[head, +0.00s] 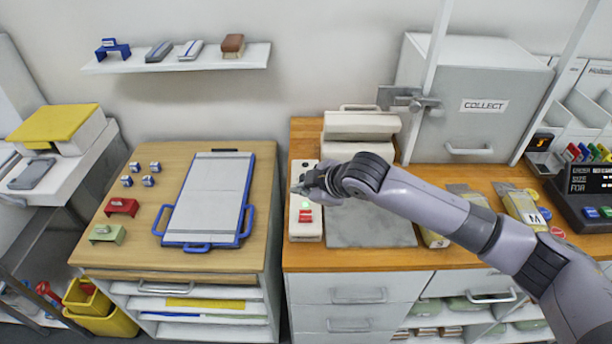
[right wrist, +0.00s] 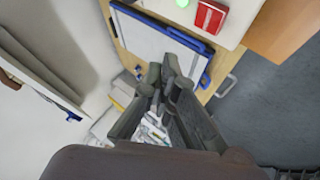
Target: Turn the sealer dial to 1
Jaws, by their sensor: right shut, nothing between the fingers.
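The sealer (head: 361,126) stands at the back of the right wooden counter, with a grey plate (head: 371,226) in front of it. Its pale control panel (head: 305,231) lies along the counter's left edge and carries a green light (head: 305,205) and a red switch (head: 305,216). The red switch also shows in the right wrist view (right wrist: 210,17). My right gripper (head: 300,188) is over the panel, just behind the green light, shut and empty; it shows in the right wrist view (right wrist: 170,72). I cannot make out the dial or its setting; the gripper covers that part. My left gripper is out of view.
A blue-framed board (head: 208,198) lies on the left wooden cabinet beside small stamps. A grey COLLECT box (head: 465,90) stands behind my right arm. Packets (head: 523,208) and a dark display unit (head: 587,190) are to the right. A shelf (head: 180,60) hangs on the wall.

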